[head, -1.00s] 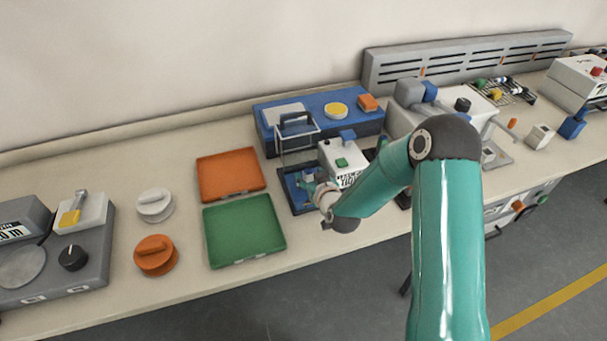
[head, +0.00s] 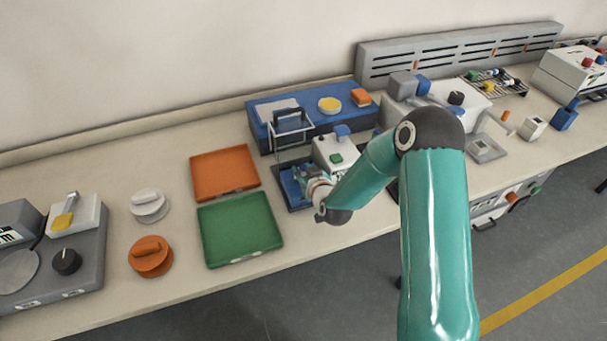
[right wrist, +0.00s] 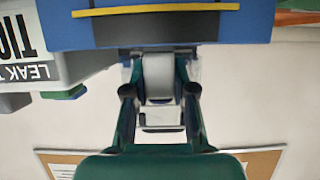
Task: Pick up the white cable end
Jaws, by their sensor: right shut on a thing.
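My right gripper (head: 301,176) is low over the small blue fixture in a dark tray (head: 287,201), in front of the blue case. In the right wrist view, its two dark fingers (right wrist: 158,92) are closed on a pale grey-white piece, which appears to be the white cable end (right wrist: 158,72). The piece sits between the fingers, right against a blue body (right wrist: 100,32) with a yellow strip. I cannot tell whether it is free of that body. In the head view the cable end is too small and too covered to make out. My left gripper is not in view.
A white leak tester box (head: 335,153) stands just right of the gripper. A blue case (head: 262,128) with a wire handle stands behind. Orange (head: 225,172) and green (head: 240,228) trays lie to the left. The front bench strip is clear.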

